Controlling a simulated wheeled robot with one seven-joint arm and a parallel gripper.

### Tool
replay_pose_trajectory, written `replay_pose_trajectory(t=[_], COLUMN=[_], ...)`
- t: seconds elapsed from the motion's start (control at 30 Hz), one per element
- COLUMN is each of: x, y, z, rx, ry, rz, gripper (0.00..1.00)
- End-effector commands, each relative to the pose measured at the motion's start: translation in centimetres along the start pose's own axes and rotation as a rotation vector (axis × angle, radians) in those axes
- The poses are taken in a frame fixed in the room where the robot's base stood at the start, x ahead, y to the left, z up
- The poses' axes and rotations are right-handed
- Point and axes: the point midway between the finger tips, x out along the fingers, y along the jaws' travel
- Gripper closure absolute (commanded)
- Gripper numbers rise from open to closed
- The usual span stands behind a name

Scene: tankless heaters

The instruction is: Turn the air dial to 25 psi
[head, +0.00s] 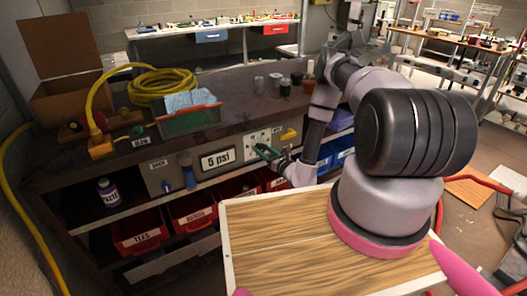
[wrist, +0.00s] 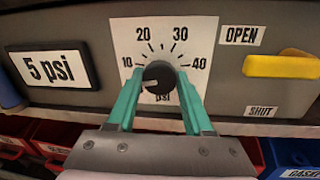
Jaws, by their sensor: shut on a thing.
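The air dial (wrist: 158,77) is a round black knob on a white scale plate (wrist: 185,35) marked 10, 20, 30 and 40 psi. Its white pointer mark points left and slightly down, below the 10. The display (wrist: 50,69) reads 5 psi; it also shows in the head view (head: 217,159). My gripper (wrist: 158,76) has its teal fingers on the left and right sides of the dial, shut on it. In the head view my gripper (head: 264,152) is at the panel's right part and hides the dial.
A yellow lever (wrist: 282,66) sits right of the dial between OPEN and SHUT labels. Red bins (head: 140,230) and blue bins stand on the shelf below the panel. A green tray (head: 190,120), a coiled yellow hose (head: 163,85) and small cans stand on the bench top.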

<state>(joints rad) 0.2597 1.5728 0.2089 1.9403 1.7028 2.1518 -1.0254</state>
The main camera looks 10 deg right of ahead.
Motion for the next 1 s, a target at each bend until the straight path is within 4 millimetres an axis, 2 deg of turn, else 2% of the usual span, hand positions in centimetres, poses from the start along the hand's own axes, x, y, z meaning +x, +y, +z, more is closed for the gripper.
replay_pose_trajectory(t=[0.27, 1.0], x=[-0.05, -0.03], y=[0.08, 0.24], z=[-0.09, -0.15], rx=[0.187, 0.884], ry=[-0.023, -0.109], rz=[0.002, 0.008], gripper=[1.0, 1.0])
